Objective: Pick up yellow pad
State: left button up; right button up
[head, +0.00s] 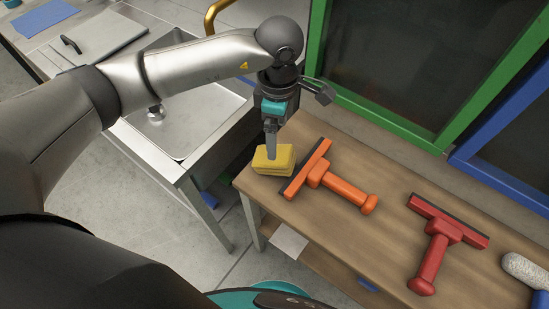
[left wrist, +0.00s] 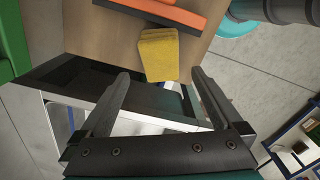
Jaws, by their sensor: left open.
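The yellow pad (head: 273,160) lies on the near left corner of the wooden table, right beside an orange squeegee (head: 334,183). My left gripper (head: 271,150) hangs over the pad, pointing down; in the head view a finger overlaps the pad. In the left wrist view the gripper (left wrist: 160,88) is open, and the pad (left wrist: 159,54) shows beyond the fingertips, not between them. Whether the fingers touch the pad cannot be told. My right gripper is not in view.
A red squeegee (head: 436,236) and a white roller (head: 525,269) lie farther right on the wooden table (head: 378,232). A metal sink (head: 183,121) stands left of it, with a gap between. Green (head: 401,122) and blue (head: 499,183) frames stand behind the table.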

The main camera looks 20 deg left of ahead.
pick_arm(q)
notch_tip(320, 180, down, 4)
jog(key=shift+f, duration=0.1)
jog(key=f, duration=0.5)
jog(key=shift+a+f+b, duration=0.1)
jog(key=shift+a+b, duration=0.2)
jog(key=shift+b, duration=0.05)
jog(key=c, duration=1.3)
